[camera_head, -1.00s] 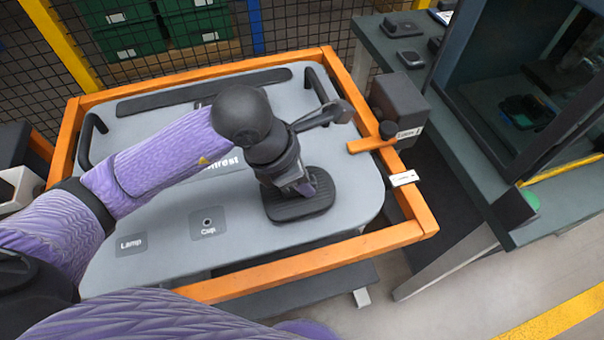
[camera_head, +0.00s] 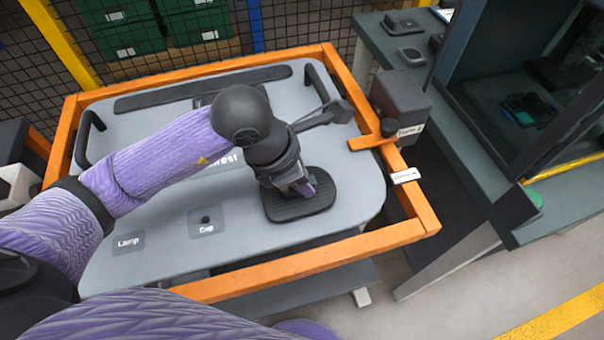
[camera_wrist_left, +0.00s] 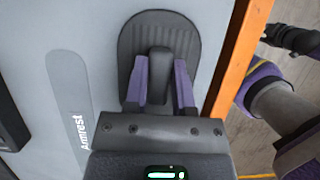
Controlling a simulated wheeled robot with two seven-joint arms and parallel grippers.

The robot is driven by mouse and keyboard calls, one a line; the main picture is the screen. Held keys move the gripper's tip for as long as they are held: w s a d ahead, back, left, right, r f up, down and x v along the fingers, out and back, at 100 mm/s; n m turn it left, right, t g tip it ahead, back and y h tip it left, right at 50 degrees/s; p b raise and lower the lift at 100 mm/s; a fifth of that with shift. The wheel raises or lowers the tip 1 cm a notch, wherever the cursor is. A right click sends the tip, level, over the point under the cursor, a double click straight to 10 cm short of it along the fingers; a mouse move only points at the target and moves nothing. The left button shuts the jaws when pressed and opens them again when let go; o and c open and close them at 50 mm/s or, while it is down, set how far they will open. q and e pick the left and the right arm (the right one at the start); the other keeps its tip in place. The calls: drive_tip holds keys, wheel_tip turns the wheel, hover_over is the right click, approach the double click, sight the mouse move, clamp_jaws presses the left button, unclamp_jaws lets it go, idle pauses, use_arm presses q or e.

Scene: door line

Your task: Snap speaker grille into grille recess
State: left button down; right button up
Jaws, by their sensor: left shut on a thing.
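The speaker grille (camera_head: 303,205) is a dark ribbed oval plate at the right part of the grey door panel (camera_head: 165,262). It also shows in the left wrist view (camera_wrist_left: 190,38), with a raised dark block (camera_wrist_left: 159,75) in its middle. My left gripper (camera_head: 308,190) is over the grille from above, its purple-lined fingers (camera_wrist_left: 160,98) shut on the block. The grille lies flat on or just above the panel; I cannot tell whether it is seated. The grille recess is not visible, perhaps hidden beneath it. My right gripper is not seen in the head view.
An orange frame (camera_head: 280,272) surrounds the panel, with a dark box (camera_head: 400,100) on its right side. Areas marked Lamp (camera_head: 128,243), Cap (camera_head: 206,222) and Armrest (camera_wrist_left: 75,105) are on the panel. A dark workbench (camera_head: 470,150) stands to the right.

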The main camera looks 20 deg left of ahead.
use_arm(q)
drive_tip(key=shift+f+b, duration=0.5)
drive_tip(key=shift+f, duration=0.1)
idle(0.3)
idle(0.4)
drive_tip(key=shift+c, duration=1.8)
unclamp_jaws()
drive_tip(key=shift+r, duration=0.1)
drive_tip(key=p+v, duration=0.2)
drive_tip(key=v, duration=0.7)
drive_tip(key=shift+a+r, duration=0.2)
drive_tip(key=shift+r, duration=0.15)
